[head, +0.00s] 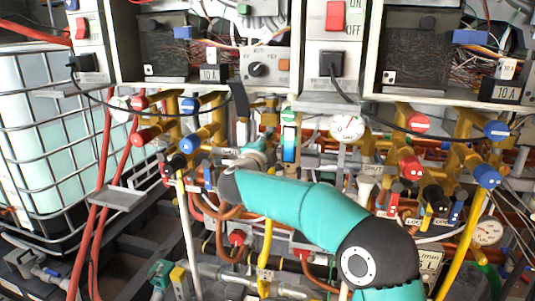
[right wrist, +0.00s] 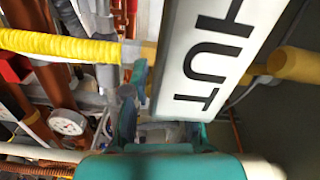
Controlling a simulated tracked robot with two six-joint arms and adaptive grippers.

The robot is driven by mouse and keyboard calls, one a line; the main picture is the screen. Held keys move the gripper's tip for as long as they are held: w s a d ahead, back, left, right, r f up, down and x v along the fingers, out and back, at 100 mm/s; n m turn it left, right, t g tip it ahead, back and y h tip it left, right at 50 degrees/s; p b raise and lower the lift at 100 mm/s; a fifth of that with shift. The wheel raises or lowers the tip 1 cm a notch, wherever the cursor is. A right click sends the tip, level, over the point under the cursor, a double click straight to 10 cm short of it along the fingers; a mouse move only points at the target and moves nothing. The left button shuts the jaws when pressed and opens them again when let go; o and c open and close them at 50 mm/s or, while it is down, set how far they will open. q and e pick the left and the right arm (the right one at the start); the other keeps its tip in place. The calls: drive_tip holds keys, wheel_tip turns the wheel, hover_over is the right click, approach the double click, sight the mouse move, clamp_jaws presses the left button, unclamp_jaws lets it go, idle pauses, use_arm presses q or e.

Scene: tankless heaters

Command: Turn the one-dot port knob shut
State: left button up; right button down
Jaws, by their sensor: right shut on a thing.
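My right gripper (head: 264,148) reaches in among the pipes below the panels, at the middle of the head view. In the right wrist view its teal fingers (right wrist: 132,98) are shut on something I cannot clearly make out. A large white plate (right wrist: 195,60) reading "HUT", cut off at the edge, is right beside the fingers there. The left panel bears a one-dot mark (head: 149,70). Below it are red (head: 147,136), blue (head: 190,145) and black (head: 177,163) knobs. I cannot tell which is the port knob or its setting. My left gripper is not in view.
A second group of red (head: 411,168), black (head: 434,197) and blue (head: 487,176) knobs is on the right. Hoses and pipes crowd the space. A caged tank (head: 35,150) stands at left.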

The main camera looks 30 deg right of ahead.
drive_tip(key=m+b, duration=0.1)
drive_tip(key=m, duration=0.1)
drive_tip(key=f+m+b, duration=0.1)
drive_tip(key=m+b, duration=0.1)
drive_tip(key=shift+a+m+b, duration=0.1)
drive_tip(key=shift+m+b, duration=0.65)
drive_tip(key=shift+m, duration=0.65)
drive_tip(key=c, duration=0.9)
unclamp_jaws()
drive_tip(key=shift+r, duration=0.2)
drive_tip(key=shift+c, duration=0.2)
drive_tip(key=shift+s+r, duration=0.1)
drive_tip(key=v, duration=1.1)
drive_tip(key=shift+s+a, duration=0.2)
drive_tip(key=shift+a, duration=0.15)
